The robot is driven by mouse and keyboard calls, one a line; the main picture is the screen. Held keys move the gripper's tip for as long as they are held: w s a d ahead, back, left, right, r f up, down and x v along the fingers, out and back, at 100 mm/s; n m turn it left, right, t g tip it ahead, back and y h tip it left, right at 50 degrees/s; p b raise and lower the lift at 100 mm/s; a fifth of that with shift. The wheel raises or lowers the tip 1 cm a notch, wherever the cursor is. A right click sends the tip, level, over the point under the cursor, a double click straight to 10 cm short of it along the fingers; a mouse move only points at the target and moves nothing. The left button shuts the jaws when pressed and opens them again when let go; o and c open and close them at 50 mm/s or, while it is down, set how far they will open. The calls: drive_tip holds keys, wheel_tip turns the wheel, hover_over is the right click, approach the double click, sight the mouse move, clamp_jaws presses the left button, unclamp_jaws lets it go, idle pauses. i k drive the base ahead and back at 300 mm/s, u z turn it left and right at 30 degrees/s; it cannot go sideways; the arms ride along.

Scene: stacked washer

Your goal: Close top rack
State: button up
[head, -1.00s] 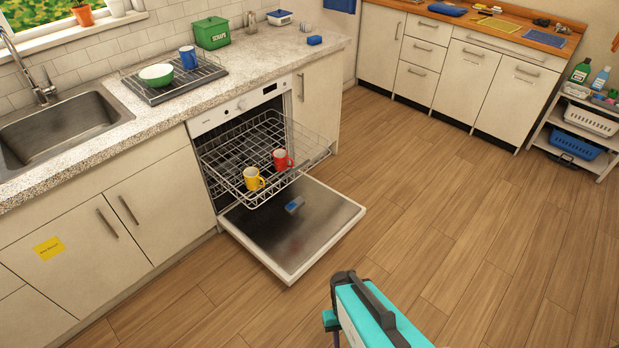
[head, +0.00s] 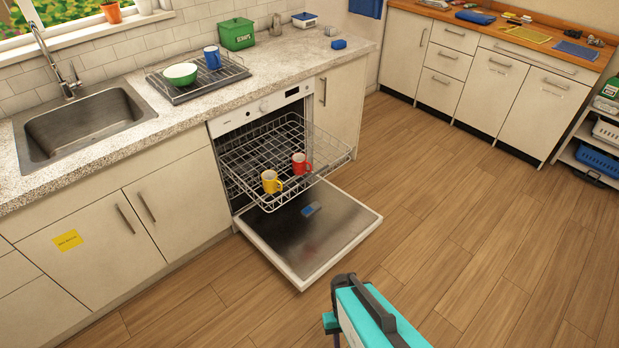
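The top rack (head: 240,166) is a wire basket pulled out of the dishwasher (head: 262,108) under the counter. A yellow mug (head: 271,182) and a red mug (head: 301,164) stand in it near its front. The dishwasher door (head: 312,233) is folded down flat below the rack, with a small blue item (head: 311,209) on its inner face. A teal and dark part of my own body shows at the bottom, apart from the rack and door. I do not see my gripper's fingers.
The wood floor (head: 440,220) in front of and right of the open door is clear. The counter (head: 160,125) holds a sink (head: 80,125) and a drying tray with a green bowl (head: 180,74) and a blue mug (head: 212,57). A shelf cart (head: 577,157) stands at the right edge.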

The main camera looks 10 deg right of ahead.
sight(319, 172)
drive_tip(key=i, duration=0.8)
drive_tip(key=z, duration=0.05)
drive_tip(key=k, duration=1.3)
drive_tip(key=u, duration=0.35)
drive_tip(key=i, duration=0.5)
drive_tip(key=u, duration=0.7)
drive_tip(key=i, duration=0.6)
drive_tip(key=u, duration=0.1)
